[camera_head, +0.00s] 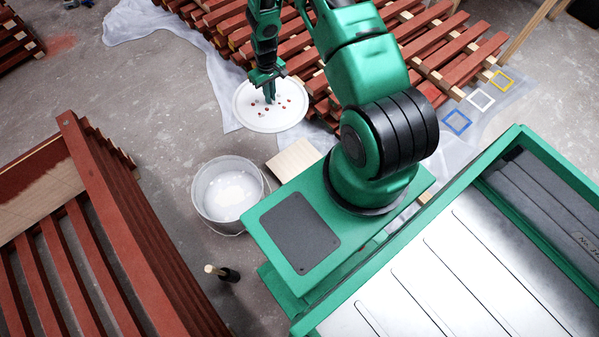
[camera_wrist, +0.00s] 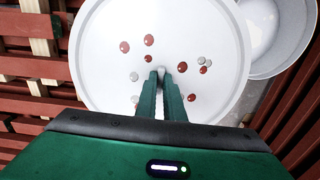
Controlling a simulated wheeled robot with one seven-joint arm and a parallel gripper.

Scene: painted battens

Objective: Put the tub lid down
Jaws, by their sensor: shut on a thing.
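The tub lid (camera_head: 258,118) is a round white disc with red and grey paint spots. It also shows large in the wrist view (camera_wrist: 205,25). My gripper (camera_head: 268,97) is over the middle of the lid, and in the wrist view its fingers (camera_wrist: 161,75) are shut on the lid at its centre. The lid looks roughly level; its exact height above the floor cannot be told. The open white tub (camera_head: 228,192) stands on the floor below and left of the lid in the head view, with pale contents. Its rim shows at the wrist view's upper right (camera_wrist: 262,75).
Red painted battens (camera_head: 300,45) lie stacked behind the lid on a pale sheet (camera_head: 215,82). A red slatted stack (camera_head: 110,220) stands at the left. A wooden board (camera_head: 293,158) and a dark brush-like object (camera_head: 228,274) lie near the tub. Bare concrete is free left of the lid.

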